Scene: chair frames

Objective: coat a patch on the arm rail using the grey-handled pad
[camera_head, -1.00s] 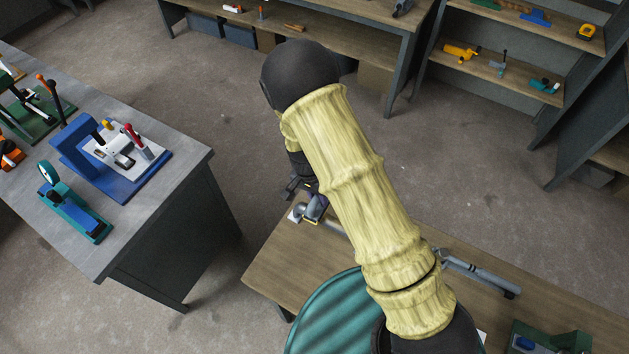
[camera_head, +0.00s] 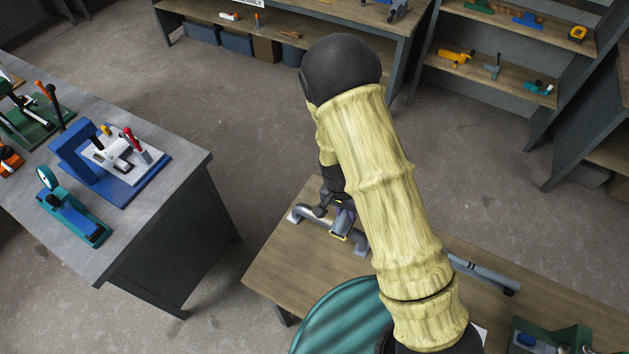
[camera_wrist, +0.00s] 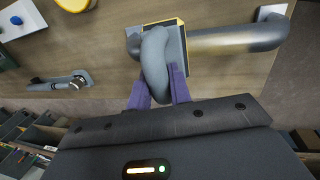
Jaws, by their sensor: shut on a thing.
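The arm rail is a bent grey metal tube (camera_wrist: 238,40) mounted by end plates on the wooden table. It also shows in the head view (camera_head: 308,214), partly hidden by my arm and the pad. My gripper (camera_wrist: 160,90) has purple fingers and is shut on the grey loop handle of the pad. The grey-handled pad (camera_wrist: 180,28) has a yellow edge and lies across the rail in the wrist view. It also shows in the head view (camera_head: 340,235). Whether its underside touches the rail is hidden.
A second grey bar (camera_head: 485,275) lies on the wooden table (camera_head: 275,255) to the right. A ribbed teal round object (camera_head: 335,315) stands at the near edge. A grey bench (camera_head: 185,165) with blue and green tools is at left, with open floor between.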

